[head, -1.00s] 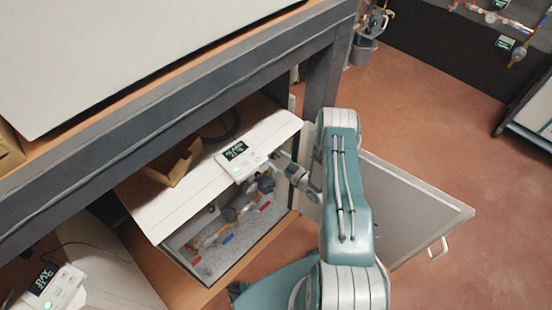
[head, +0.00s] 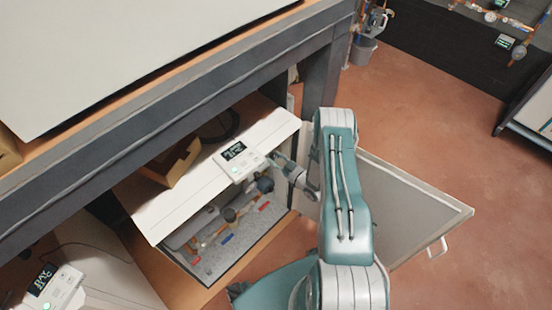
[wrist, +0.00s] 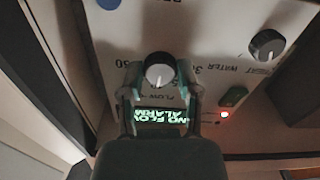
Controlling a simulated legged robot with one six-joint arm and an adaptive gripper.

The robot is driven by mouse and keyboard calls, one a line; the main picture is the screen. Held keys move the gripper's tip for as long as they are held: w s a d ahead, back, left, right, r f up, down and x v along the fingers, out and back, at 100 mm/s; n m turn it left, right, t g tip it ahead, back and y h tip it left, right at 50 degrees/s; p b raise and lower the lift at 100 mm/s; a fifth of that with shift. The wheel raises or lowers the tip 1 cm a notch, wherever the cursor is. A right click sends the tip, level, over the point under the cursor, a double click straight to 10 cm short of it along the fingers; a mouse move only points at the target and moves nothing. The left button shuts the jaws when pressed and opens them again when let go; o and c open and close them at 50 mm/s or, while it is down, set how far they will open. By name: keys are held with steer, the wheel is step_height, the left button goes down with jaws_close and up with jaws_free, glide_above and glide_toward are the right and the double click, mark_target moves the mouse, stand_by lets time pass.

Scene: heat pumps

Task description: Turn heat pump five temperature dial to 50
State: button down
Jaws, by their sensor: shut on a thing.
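A dial with a dark rim and pale face (wrist: 158,75) sits on the white control panel (wrist: 205,40). In the wrist view, upside-down numbers are printed around it, with a 30 to its right and what looks like a 60 to its left. A pale line on the dial face points downward in the picture. My gripper (wrist: 159,82) is shut on the dial, one finger on each side. In the head view, my gripper (head: 276,162) is at the right edge of the white control box (head: 240,163); the dial is hidden there.
A lit display (wrist: 165,115) below the dial reads NO FLOW ALARM upside down. A second knob (wrist: 267,45) and a red light (wrist: 225,115) are to the right. An open door (head: 400,205) hangs beside my arm.

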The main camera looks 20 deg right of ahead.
steer(key=m, duration=0.4)
steer(key=shift+w+r, duration=0.15)
steer(key=m, duration=0.8)
steer(key=shift+d, duration=0.1)
steer(key=shift+m, duration=1.7)
steer(key=shift+c, duration=1.5)
jaws_free()
steer(key=shift+d, duration=0.1)
